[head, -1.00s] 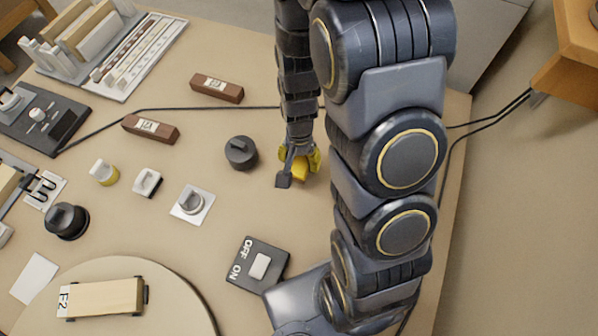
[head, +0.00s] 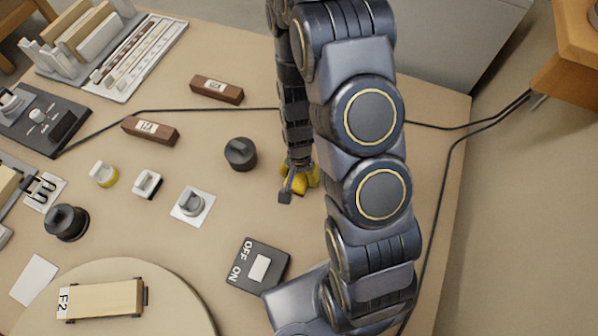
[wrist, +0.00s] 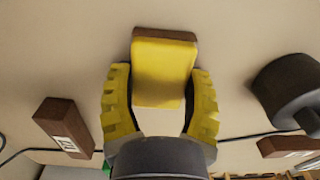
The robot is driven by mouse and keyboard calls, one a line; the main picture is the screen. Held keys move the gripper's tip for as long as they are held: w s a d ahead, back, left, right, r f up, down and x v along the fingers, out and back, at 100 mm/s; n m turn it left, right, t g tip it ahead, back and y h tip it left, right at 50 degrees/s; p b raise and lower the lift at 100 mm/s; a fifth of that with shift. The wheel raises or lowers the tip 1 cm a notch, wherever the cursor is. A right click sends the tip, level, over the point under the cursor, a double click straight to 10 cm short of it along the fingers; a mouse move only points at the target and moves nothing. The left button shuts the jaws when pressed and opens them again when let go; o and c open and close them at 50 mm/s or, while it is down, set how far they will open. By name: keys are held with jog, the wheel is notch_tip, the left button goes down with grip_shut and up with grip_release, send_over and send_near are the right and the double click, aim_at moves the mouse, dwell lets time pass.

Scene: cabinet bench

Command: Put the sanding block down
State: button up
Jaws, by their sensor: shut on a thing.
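The sanding block (wrist: 165,70) is yellow with a brown far edge. It sits between the yellow fingers of my gripper (wrist: 160,82) in the wrist view, and the gripper is shut on it. In the head view my gripper (head: 300,178) is over the right part of the bench, right of the round black knob (head: 240,154). Only a little of the block shows there, below and between the fingers. I cannot tell whether its underside touches the bench.
Two brown labelled blocks (head: 217,89) (head: 150,130) lie behind and to the left. An OFF/ON switch box (head: 247,276) is in front. Several small knobs and switches stand at left, near a round board (head: 180,300). A black cable runs behind.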

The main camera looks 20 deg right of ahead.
jog(key=o, duration=1.1)
jog(key=shift+c, duration=0.2)
jog(key=s+a+r+n, duration=0.1)
jog(key=s+r+n, duration=0.1)
jog(key=r, duration=0.9)
jog(key=s+a+r+n, duration=0.2)
jog(key=s+r, duration=0.1)
jog(key=r, duration=0.8)
jog(key=s+r+n+g, duration=0.1)
jog(key=s+r+n, duration=0.4)
jog(key=s+r, duration=0.3)
jog(key=s, duration=0.2)
jog(key=shift+s+a+g, duration=0.15)
jog(key=shift+s+g, duration=0.15)
jog(key=shift+s, duration=0.1)
